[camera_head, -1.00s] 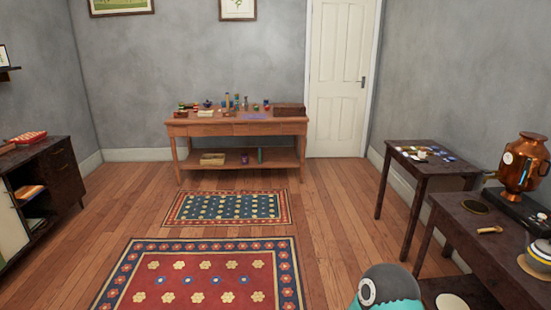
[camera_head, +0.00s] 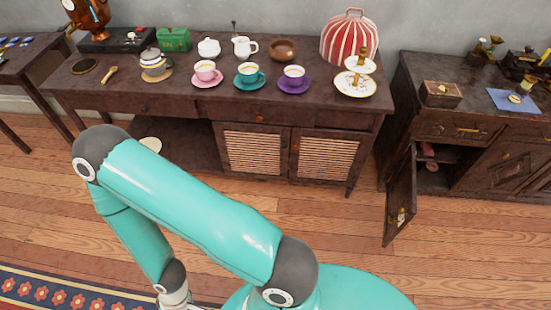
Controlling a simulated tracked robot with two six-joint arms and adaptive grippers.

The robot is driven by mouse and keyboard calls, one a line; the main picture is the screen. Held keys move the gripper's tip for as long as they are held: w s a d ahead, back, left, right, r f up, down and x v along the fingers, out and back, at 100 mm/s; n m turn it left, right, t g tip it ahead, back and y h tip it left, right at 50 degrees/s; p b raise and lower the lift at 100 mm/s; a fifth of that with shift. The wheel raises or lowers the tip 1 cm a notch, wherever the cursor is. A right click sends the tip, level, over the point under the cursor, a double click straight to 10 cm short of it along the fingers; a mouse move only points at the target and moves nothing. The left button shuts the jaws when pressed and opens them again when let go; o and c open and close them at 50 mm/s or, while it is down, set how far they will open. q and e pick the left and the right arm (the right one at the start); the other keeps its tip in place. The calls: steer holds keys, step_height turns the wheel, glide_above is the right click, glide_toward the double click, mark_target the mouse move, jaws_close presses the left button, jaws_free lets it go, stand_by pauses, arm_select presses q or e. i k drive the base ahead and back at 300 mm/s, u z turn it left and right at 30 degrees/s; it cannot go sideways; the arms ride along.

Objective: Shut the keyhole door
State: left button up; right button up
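The keyhole door (camera_head: 400,203) is a dark wooden cabinet door at the right of the head view. It stands swung open toward me, with a small brass plate low on its face. It belongs to the dark sideboard (camera_head: 470,131), whose open compartment (camera_head: 436,160) shows a reddish item inside. The door is apart from my arm. My teal arm crosses the lower middle of the view, and its wrist runs off the bottom edge. Neither of my grippers shows.
A long dark table (camera_head: 120,100) with slatted doors stands left of the sideboard, holding cups, a teapot (camera_head: 154,62) and a striped cosy (camera_head: 349,38). Bare wooden floor (camera_head: 340,225) lies before both pieces. A patterned rug (camera_head: 60,290) is at lower left.

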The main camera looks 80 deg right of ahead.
mark_target(401, 202)
steer(key=z, duration=0.2)
steer(key=i, duration=0.25)
steer(key=z, duration=2.45)
steer(key=i, duration=0.15)
steer(key=z, duration=1.5)
steer(key=k, duration=0.3)
steer(key=z, duration=0.4)
steer(key=i, duration=1.4)
steer(key=u, duration=0.4)
steer(key=k, duration=0.55)
